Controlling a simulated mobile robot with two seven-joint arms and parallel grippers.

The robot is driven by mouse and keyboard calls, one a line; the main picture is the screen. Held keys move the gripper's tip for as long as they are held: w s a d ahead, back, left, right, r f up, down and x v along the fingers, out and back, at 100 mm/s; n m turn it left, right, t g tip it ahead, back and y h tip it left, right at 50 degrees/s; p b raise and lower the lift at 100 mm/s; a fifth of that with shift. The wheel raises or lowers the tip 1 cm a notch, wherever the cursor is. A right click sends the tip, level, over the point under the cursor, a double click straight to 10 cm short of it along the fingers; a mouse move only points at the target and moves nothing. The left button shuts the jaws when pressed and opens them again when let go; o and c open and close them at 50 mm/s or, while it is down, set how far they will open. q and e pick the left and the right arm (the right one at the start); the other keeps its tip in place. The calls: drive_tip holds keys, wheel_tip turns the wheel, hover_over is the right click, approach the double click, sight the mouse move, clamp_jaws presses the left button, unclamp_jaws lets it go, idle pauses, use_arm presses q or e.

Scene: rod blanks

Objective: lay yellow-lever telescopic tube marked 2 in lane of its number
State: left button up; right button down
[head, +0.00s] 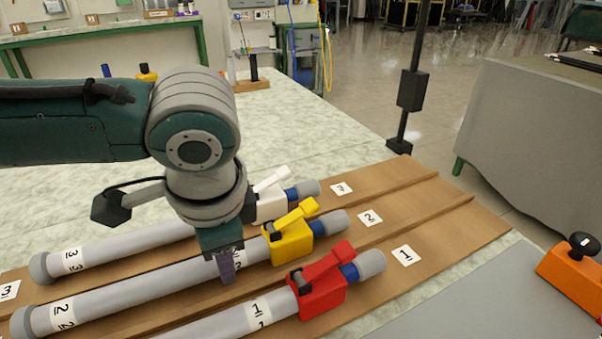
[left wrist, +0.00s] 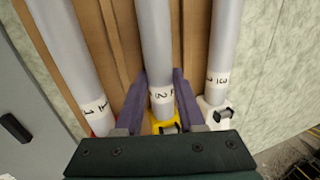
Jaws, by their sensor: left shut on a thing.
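The yellow-lever telescopic tube marked 2 (head: 140,287) is a grey tube with a yellow clamp (head: 290,243) and blue collar. It lies lengthwise along the middle lane, whose far-end label (head: 370,217) reads 2. Whether it rests fully on the wood I cannot tell. My left gripper (head: 224,265) points down over it, just left of the yellow clamp. In the left wrist view, its purple fingers (left wrist: 160,88) stand on either side of the tube (left wrist: 157,50), shut on it near its number label. My right gripper is not in view.
The white-lever tube marked 3 (head: 120,245) lies in the back lane, the red-lever tube marked 1 (head: 235,318) in the front lane. Low wooden ridges divide the board (head: 450,215). An orange block with a black knob (head: 573,275) stands at right. A black post (head: 410,95) rises behind.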

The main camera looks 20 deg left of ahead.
use_arm(q)
drive_tip(key=o, duration=1)
drive_tip(key=shift+o, duration=0.2)
drive_tip(key=p+v, duration=0.3)
drive_tip(key=v, duration=0.7)
drive_tip(key=s+d+r+n+t+h+p, duration=0.1)
drive_tip(key=s+d+r+h+p, duration=0.3)
drive_tip(key=s+d+r+p, duration=0.45)
drive_tip(key=s+a+r+n+y+p, duration=0.2)
drive_tip(key=s+a+r+n+p, duration=0.4)
drive_tip(key=p, duration=0.4)
wheel_tip(320, 180, up, 38)
drive_tip(key=a+p, duration=0.1)
drive_tip(key=p, duration=3.6)
drive_tip(key=shift+f+m+t, duration=0.25)
drive_tip(key=shift+m+t, duration=0.05)
drive_tip(key=shift+m, duration=0.1)
